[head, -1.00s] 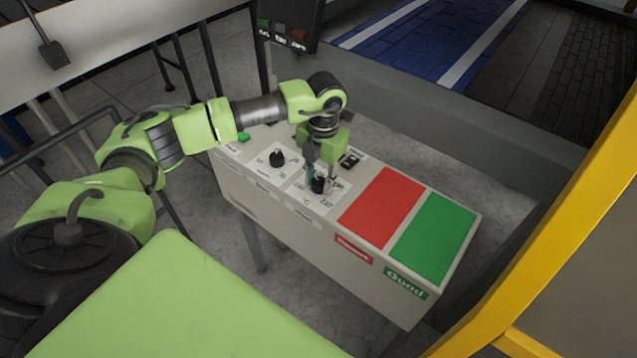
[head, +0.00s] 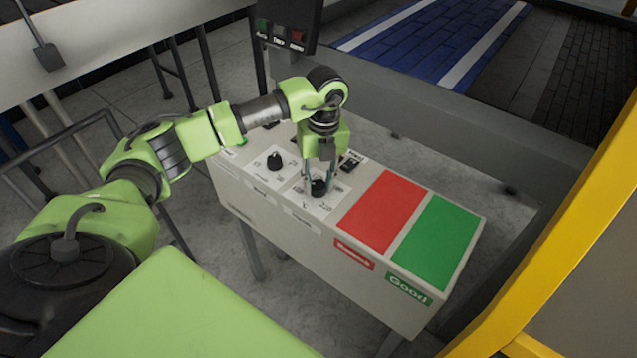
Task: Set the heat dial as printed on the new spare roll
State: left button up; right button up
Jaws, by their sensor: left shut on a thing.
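A control box (head: 290,226) stands in the middle with two black dials on top. The nearer dial (head: 319,188) sits on a white printed plate whose marks are too small to read. My left gripper (head: 319,185) points down from above and is shut on this nearer dial, one finger on each side. The farther dial (head: 274,161) stands free on its own white plate to the left. Which label names heat cannot be read. No spare roll can be made out. My right gripper is not in view.
A red pad (head: 384,212) and a green pad (head: 436,241) marked "Good" lie on the box's right end. A small black switch (head: 351,162) is behind the gripped dial. A yellow frame (head: 545,225) stands at right, a dark panel (head: 288,25) at the top.

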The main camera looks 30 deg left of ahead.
aim_at(321, 184)
pick_arm(q)
jog(key=shift+n, duration=0.5)
jog(key=o, duration=1.1)
jog(key=shift+r, duration=0.1)
jog(key=r, duration=1.2)
jog(key=shift+w+d, duration=0.2)
jog(key=shift+w, duration=0.1)
jog(key=shift+f, duration=0.1)
